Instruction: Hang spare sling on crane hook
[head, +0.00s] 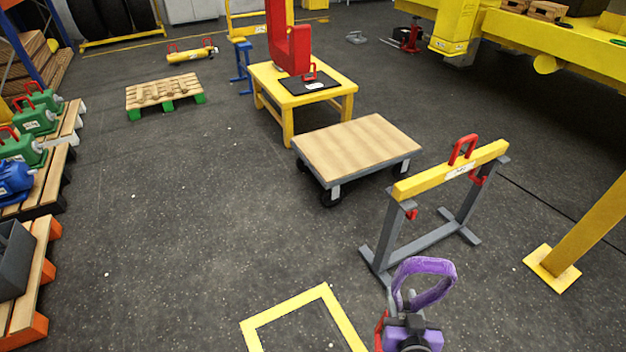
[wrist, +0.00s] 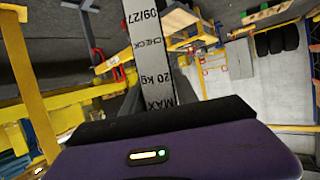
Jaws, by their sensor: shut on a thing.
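A purple sling loop (head: 437,268) stands up from my gripper (head: 408,304) at the lower right of the head view. My gripper is shut on the sling's lower end. A large red hook shape (head: 290,50) appears above the yellow table at the top of the head view. Its upper part is cut off by the frame. The sling is well apart from it, nearer to me and to the right. In the wrist view, a purple housing with a small light fills the bottom, and a grey strip (wrist: 150,62) with printed text runs upward. The fingertips are not clear there.
A yellow beam (head: 420,185) on grey stands is just beyond my gripper. A wooden-topped cart (head: 357,147) and the yellow table (head: 345,84) stand farther back. A yellow post (head: 592,232) is on the right. Loaded pallets line the left. Open floor lies left of centre.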

